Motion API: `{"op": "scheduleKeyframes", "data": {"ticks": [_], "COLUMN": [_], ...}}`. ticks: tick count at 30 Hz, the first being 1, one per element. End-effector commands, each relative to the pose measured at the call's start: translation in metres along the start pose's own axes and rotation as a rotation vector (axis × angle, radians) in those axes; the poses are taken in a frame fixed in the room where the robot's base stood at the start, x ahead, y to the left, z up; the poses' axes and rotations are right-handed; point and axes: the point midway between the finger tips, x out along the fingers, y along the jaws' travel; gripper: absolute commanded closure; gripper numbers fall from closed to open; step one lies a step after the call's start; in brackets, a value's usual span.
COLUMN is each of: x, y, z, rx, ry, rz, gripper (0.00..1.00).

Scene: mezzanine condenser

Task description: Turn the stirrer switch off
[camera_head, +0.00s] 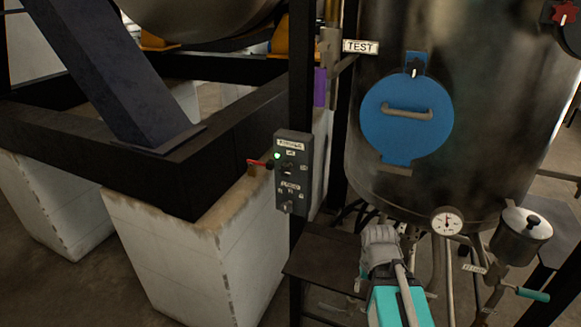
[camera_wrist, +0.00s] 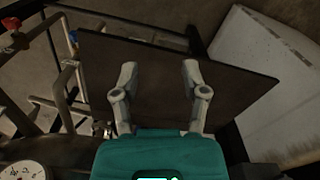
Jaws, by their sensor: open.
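The grey switch box (camera_head: 293,172) is mounted on a dark upright post in the head view. It has a lit green lamp (camera_head: 277,155), small labels, a small dark switch (camera_head: 288,169) in its upper half and a knob (camera_head: 287,207) at the bottom. The label text and the switch's exact position are too small to read. My gripper (camera_head: 380,236) is to the right of the box and apart from it. In the wrist view my gripper (camera_wrist: 157,70) is open and empty, its two fingers over a dark plate. The switch box is not visible in the wrist view.
A large dark tank with a blue round hatch (camera_head: 407,120) and a gauge (camera_head: 447,221) stands at right. A red lever (camera_head: 257,162) sticks out left of the box. A dark shelf (camera_head: 322,259) lies below it. White blocks (camera_head: 185,245) and dark beams fill the left.

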Motion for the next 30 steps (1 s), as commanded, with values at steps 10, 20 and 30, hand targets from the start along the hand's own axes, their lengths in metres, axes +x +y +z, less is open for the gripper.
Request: {"op": "scheduleKeyframes", "data": {"ticks": [10, 20, 30], "x": [0.000, -0.005, -0.036], "y": [0.000, -0.004, -0.031], "z": [0.000, -0.016, -0.063], "rx": [0.001, 0.037, 0.146], "ry": [0.001, 0.057, 0.332], "rz": [0.002, 0.124, 0.426], "gripper": [0.26, 0.02, 0.02]}}
